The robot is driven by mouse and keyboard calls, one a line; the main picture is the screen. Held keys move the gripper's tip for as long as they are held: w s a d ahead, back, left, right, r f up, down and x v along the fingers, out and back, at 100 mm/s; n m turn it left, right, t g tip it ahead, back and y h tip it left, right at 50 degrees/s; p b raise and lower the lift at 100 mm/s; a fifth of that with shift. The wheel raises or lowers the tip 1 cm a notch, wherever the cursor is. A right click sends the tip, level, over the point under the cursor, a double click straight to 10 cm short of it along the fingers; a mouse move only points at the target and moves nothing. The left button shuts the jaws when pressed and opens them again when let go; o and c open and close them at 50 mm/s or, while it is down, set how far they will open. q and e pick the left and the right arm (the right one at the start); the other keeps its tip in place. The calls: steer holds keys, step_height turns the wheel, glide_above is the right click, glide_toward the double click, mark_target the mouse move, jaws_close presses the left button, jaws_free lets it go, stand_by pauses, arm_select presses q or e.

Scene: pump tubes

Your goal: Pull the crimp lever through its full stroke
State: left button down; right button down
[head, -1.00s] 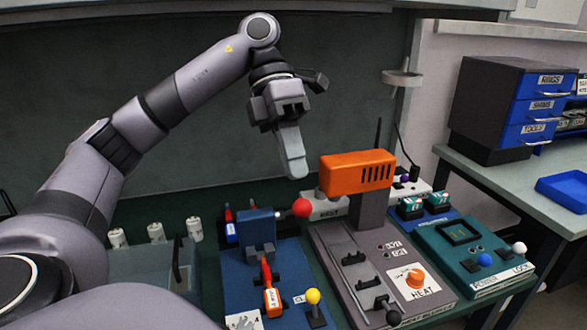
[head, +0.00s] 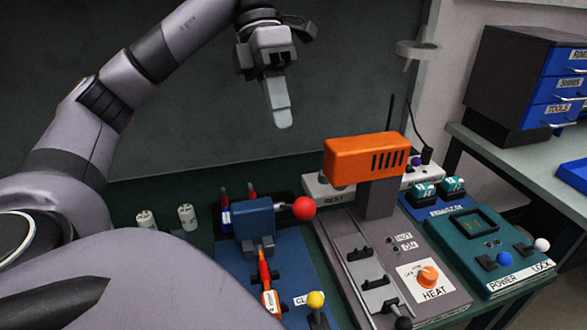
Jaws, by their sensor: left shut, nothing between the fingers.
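The crimp lever appears as a red ball knob (head: 303,208) on a short rod, sticking out to the right of a blue press block (head: 253,218). The block stands on a blue base plate (head: 293,268). A red-handled tool or part with an orange label (head: 269,290) lies in front of the block. A yellow knob (head: 316,299) stands at the front of the plate. My left gripper (head: 280,118) is shut and empty, pointing down, above the red knob in the picture and apart from it. My right gripper is not in view.
An orange heater head (head: 365,157) stands right of the red knob, over a grey unit with a HEAT dial (head: 428,276). A teal POWER/LOCK box (head: 478,240) is farther right. White cylinders (head: 187,216) stand at left. The space around my left gripper looks clear.

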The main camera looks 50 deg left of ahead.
mark_target(299, 199)
arm_select(q)
steer(key=b+x, duration=0.3)
steer(key=x, duration=0.7)
steer(key=shift+b, duration=0.4)
steer(key=shift+f, duration=0.1)
